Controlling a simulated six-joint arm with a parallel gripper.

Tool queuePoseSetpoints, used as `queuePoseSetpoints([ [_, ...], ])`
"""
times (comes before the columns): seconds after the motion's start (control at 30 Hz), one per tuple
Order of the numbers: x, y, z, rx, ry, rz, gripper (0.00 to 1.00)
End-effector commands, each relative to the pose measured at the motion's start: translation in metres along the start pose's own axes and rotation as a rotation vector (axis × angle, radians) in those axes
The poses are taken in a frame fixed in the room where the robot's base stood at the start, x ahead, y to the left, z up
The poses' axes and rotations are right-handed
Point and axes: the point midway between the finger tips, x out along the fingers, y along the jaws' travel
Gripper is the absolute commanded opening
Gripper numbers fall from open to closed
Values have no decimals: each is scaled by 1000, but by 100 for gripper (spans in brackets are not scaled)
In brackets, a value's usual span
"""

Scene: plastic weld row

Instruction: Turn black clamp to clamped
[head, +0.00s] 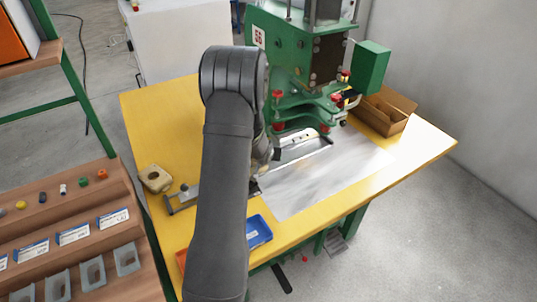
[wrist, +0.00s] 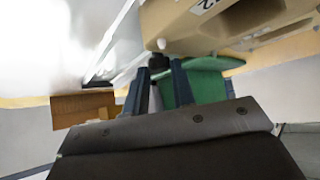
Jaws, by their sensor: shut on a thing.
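My gripper (wrist: 157,76) shows in the wrist view with its two dark fingers close around a small black piece (wrist: 158,61), which looks like part of the black clamp. The fingers hide much of it, and I cannot tell which way the clamp is turned. In the head view my arm covers the gripper and most of what it holds. A metal bar frame (head: 304,147) lies under the green press (head: 300,110), beside my arm.
A silvery sheet (head: 330,175) covers the yellow table (head: 410,165)'s middle. A brown box (head: 385,110) stands at the right. A beige tape-like block (head: 155,178), a metal bar (head: 181,198) and a blue tray (head: 259,230) lie around my arm. A beige body (wrist: 200,25) is close above the fingers.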

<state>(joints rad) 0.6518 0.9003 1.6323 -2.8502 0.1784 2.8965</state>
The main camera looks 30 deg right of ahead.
Motion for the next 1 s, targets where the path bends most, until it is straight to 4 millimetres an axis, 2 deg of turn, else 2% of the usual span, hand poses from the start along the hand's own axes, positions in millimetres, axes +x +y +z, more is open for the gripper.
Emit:
queuePoseSetpoints([
  [0.03, -1, -1, -5, -4, 10, -2, 1],
  [0.33, -1, -1, -5, -5, 10, -2, 1],
  [0.37, -1, -1, -5, -4, 10, -2, 29],
  [0.43, -1, -1, -4, -4, 8, -2, 43],
  [0.47, 0, -1, -4, -4, 7, -2, 45],
  [1.0, 0, -1, -1, 20, 6, 15, 45],
])
